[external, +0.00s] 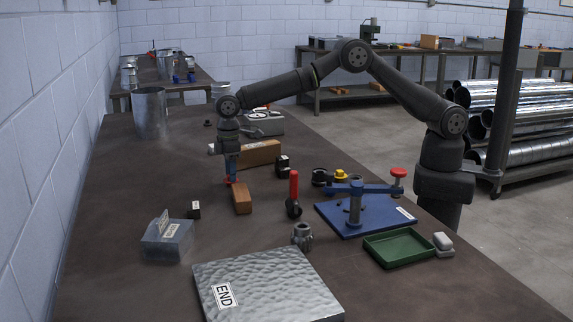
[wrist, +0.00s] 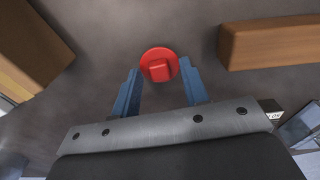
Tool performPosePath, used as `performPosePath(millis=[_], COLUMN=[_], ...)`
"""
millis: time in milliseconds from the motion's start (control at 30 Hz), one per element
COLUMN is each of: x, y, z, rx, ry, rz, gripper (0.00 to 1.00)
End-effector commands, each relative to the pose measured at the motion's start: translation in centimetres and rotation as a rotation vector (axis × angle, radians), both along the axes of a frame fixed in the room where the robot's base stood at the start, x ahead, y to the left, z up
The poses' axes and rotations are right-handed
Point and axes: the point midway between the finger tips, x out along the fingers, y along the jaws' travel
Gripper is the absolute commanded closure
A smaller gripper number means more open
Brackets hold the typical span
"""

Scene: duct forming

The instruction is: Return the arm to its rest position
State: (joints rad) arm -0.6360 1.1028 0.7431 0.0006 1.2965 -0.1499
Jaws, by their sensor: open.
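My gripper (external: 231,172) hangs low over the middle of the workbench, with its blue fingers pointing down. In the wrist view my gripper (wrist: 160,85) is open, its two fingers apart and nothing clamped between them. A red round piece with a squarish knob (wrist: 158,67) lies just ahead of and between the fingertips. In the external view only a bit of this red piece (external: 229,181) shows at the fingertips, so any gap is hard to judge. My arm is stretched out over the bench from its base at the right.
A wooden block (external: 241,199) stands close to my gripper, and a brown box (external: 258,154) lies behind it. A red-handled tool (external: 293,195), blue fixture (external: 365,214), green tray (external: 398,247), clear bin (external: 167,241) and hammered metal plate (external: 267,285) surround it.

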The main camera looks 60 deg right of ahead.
Motion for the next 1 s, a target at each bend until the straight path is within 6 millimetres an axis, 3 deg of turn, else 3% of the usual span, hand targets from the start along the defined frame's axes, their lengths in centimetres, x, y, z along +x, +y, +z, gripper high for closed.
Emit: performPosePath(millis=[100, 567, 600, 1000], x=[0.1, 0.1, 0.0, 0.0], y=[0.1, 0.1, 0.0, 0.0], z=[3.1, 12.2, 10.7, 2.5], rx=[0.005, 0.002, -0.003, -0.001], ry=[-0.006, -0.004, 0.003, 0.001], rz=[0.000, -0.001, 0.000, 0.000], gripper=[0.59, 0.59, 0.59, 0.59])
